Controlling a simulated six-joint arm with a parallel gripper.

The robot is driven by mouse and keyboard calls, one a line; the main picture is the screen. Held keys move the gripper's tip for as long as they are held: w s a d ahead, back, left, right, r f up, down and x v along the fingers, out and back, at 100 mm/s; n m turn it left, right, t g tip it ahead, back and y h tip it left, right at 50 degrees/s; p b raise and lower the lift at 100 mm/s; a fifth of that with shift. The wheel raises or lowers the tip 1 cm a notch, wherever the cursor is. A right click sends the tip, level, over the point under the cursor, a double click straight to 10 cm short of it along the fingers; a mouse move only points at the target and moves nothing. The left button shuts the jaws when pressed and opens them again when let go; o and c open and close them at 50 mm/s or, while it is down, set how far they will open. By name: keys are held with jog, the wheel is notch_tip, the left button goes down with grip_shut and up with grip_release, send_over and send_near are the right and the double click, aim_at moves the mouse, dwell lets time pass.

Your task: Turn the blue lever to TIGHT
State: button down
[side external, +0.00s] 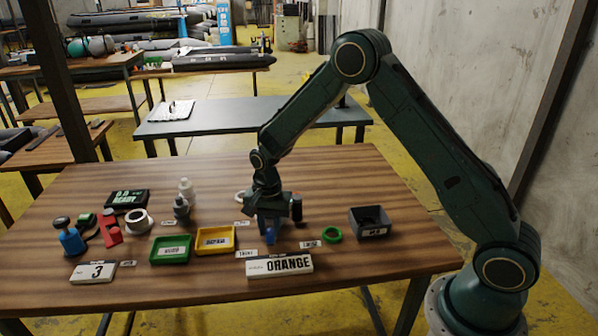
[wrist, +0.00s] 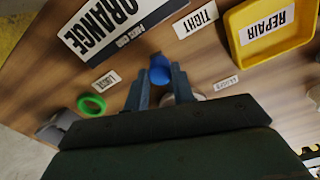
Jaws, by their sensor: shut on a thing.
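The blue lever (wrist: 160,68) is between my gripper's two fingertips (wrist: 160,82) in the wrist view, and the gripper is shut on it. In the side view my gripper (side external: 268,222) points down over the table and the lever's blue end (side external: 270,236) shows just in front of it. The lever's end points toward the ORANGE sign. The TIGHT label (wrist: 195,20) lies up and right of the lever in the wrist view. Another small label (wrist: 105,82) lies to its left, too blurred to read surely. The lever's base is mostly hidden by my gripper.
The ORANGE sign (side external: 280,265) stands close in front of the lever. A yellow REPAIR tray (side external: 215,240) and green tray (side external: 171,250) are to the left. A green ring (side external: 332,234) and dark box (side external: 371,222) are to the right. The back right tabletop is clear.

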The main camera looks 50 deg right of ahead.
jog(key=shift+w+a+m, duration=0.4)
jog(key=shift+w+m, duration=0.3)
jog(key=shift+m, duration=0.15)
jog(key=shift+w+a+m, duration=0.35)
jog(key=shift+w+m, duration=0.3)
jog(key=shift+m, duration=0.2)
jog(key=shift+w+a+m, duration=0.15)
jog(key=shift+w+m, duration=0.35)
jog(key=shift+m, duration=0.1)
jog(key=shift+w+a+m, duration=0.15)
jog(key=shift+w+m, duration=0.35)
jog(key=shift+m, duration=0.1)
jog(key=shift+w+r, duration=0.1)
jog(key=shift+w, duration=0.1)
jog(key=c, duration=1.2)
grip_release()
jog(key=shift+o, duration=0.2)
jog(key=shift+s, duration=0.1)
notch_tip(320, 180, up, 14)
